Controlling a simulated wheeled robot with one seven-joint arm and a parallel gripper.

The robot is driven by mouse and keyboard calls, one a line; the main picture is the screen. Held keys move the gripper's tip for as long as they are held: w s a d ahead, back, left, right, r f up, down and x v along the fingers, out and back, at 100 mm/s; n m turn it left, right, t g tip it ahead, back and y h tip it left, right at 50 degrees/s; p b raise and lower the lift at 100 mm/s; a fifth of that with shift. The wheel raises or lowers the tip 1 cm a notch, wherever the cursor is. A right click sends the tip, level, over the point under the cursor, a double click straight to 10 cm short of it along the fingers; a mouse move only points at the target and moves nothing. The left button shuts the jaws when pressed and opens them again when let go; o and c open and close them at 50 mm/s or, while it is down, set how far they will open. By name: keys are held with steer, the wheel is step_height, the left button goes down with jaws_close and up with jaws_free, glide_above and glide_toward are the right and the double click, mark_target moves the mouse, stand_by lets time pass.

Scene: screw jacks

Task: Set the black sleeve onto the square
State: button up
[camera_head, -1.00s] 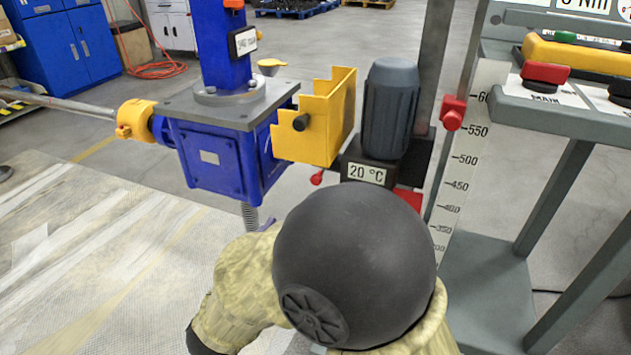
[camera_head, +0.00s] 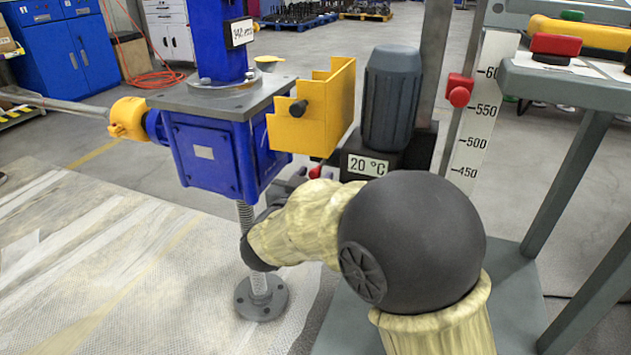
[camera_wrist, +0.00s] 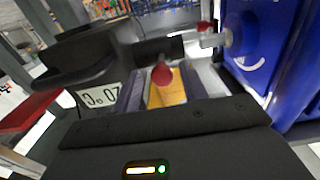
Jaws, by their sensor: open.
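In the wrist view a black cylindrical piece (camera_wrist: 160,49), which looks like the sleeve, lies between the dark motor unit and the blue gearbox (camera_wrist: 262,45). A short pale metal shaft (camera_wrist: 212,40) stands out from the gearbox toward it. I cannot tell whether they touch, nor make out the square. A red knob (camera_wrist: 162,76) hangs below the black piece, in line with the gap between my fingers. My gripper (camera_wrist: 163,90) is open and holds nothing. In the head view it is largely hidden behind my wrist, near the gearbox (camera_head: 208,153) and below the yellow guard (camera_head: 325,110).
The grey motor (camera_head: 391,98) stands right of the guard, above a 20 °C label (camera_head: 367,165). A threaded spindle with a round foot (camera_head: 262,300) hangs under the gearbox. A red knob (camera_head: 459,92) sits beside the scale. The left floor is fairly clear.

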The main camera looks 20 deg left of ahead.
steer(key=shift+w, duration=0.85)
steer(key=shift+s+a, duration=0.1)
steer(key=shift+c, duration=1.1)
jaws_close()
